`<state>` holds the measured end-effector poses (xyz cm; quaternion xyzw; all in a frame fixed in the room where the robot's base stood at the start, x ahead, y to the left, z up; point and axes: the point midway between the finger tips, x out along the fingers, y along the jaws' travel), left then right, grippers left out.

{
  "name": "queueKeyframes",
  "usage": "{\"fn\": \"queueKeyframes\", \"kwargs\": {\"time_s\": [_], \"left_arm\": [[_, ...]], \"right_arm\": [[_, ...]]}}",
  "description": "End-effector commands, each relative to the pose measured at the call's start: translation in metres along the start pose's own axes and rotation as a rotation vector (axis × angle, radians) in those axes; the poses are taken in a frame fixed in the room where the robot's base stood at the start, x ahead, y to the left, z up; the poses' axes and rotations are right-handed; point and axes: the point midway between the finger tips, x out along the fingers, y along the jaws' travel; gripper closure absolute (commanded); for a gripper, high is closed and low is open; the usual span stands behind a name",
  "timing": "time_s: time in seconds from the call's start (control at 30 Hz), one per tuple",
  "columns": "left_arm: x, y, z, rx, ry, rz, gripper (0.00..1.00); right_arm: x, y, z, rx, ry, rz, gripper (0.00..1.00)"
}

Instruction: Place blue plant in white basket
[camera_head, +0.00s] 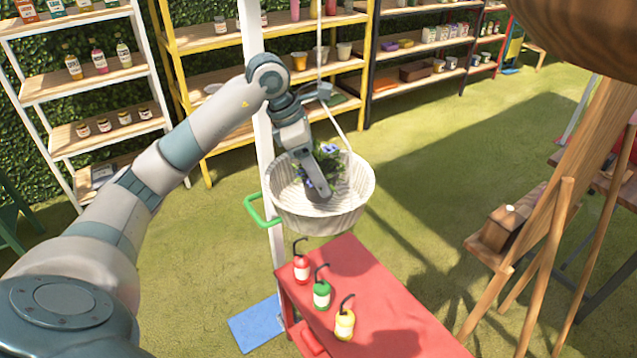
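The white basket (347,208) is round and hangs from a white post, above the red table's far end. The blue plant (330,158) has green leaves and small blue-violet flowers. It shows inside the basket's rim, partly hidden by my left gripper. My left gripper (318,188) reaches down from above into the basket opening, at the plant. Its fingers are seen from behind, so I cannot tell whether they are closed on the plant or apart. I cannot see whether the plant touches the basket floor. My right gripper is not in view.
A red table (385,305) holds red (302,269), green (321,293) and yellow (345,324) bottles. A green handle (258,212) juts out left of the basket. A wooden easel (545,220) stands at right. Shelves line the back. Grass between basket and easel is open.

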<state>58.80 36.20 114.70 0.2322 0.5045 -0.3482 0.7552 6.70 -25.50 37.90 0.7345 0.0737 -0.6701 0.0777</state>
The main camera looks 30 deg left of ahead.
Motion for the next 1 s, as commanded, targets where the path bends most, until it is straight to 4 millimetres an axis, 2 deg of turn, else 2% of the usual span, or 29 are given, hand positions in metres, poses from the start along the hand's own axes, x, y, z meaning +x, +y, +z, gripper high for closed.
{"fn": "queueKeyframes", "kwargs": {"time_s": [0.27, 0.7, 1.0], "left_arm": [[0.002, 0.000, -0.001, 0.000, -0.001, -0.001, 0.64], [0.036, 0.000, -0.015, 0.001, 0.000, 0.000, 0.64], [0.038, 0.000, -0.016, 0.001, -0.001, 0.001, 0.64]], "right_arm": [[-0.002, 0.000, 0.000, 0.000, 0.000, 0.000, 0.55], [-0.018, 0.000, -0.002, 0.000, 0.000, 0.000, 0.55], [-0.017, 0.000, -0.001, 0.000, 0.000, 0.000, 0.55]]}}
